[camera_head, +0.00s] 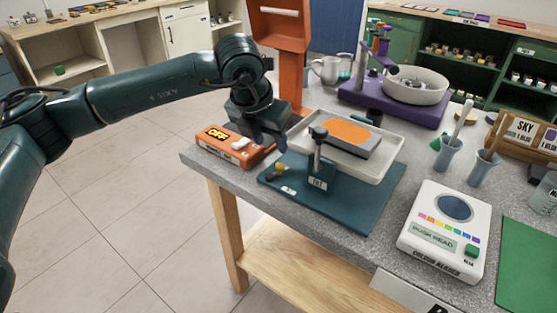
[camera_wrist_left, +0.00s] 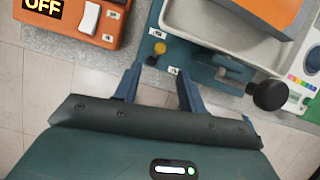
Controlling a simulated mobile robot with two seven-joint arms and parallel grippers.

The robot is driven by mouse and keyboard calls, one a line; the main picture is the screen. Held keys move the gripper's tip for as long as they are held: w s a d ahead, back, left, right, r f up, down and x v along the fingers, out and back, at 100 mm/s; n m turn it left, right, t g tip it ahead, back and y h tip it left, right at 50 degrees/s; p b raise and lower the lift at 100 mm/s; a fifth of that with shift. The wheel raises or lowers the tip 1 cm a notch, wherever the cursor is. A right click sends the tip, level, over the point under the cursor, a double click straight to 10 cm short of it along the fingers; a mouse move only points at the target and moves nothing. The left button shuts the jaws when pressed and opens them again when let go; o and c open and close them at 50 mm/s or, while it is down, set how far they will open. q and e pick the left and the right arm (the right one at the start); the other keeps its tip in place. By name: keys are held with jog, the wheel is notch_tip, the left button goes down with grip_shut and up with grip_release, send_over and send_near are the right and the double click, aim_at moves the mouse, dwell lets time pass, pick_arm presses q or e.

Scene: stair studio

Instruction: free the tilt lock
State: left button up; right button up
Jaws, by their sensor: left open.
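A teal base plate (camera_head: 340,205) lies on the grey bench and carries a white tray (camera_head: 383,165) with an orange-topped grey block (camera_head: 348,135). At its front left is a small yellow knob with a dark stem (camera_head: 280,170), likely the tilt lock; it also shows in the left wrist view (camera_wrist_left: 158,48). A lever with a black ball knob (camera_head: 319,132) stands beside the tray; its knob looms in the left wrist view (camera_wrist_left: 270,95). My left gripper (camera_head: 268,146) is open and empty. In the left wrist view its fingertips (camera_wrist_left: 157,80) point towards the yellow knob, apparently without touching it.
An orange switch box (camera_head: 235,143) reading OFF sits left of the plate, close to my left gripper. An orange column (camera_head: 292,75) rises behind. A white colour reader (camera_head: 447,240) stands to the right. A purple stand with a bowl (camera_head: 395,108) is at the back.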

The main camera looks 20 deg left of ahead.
aim_at(279, 165)
pick_arm(q)
jog(key=x, duration=0.9)
jog(key=shift+c, duration=0.5)
grip_shut()
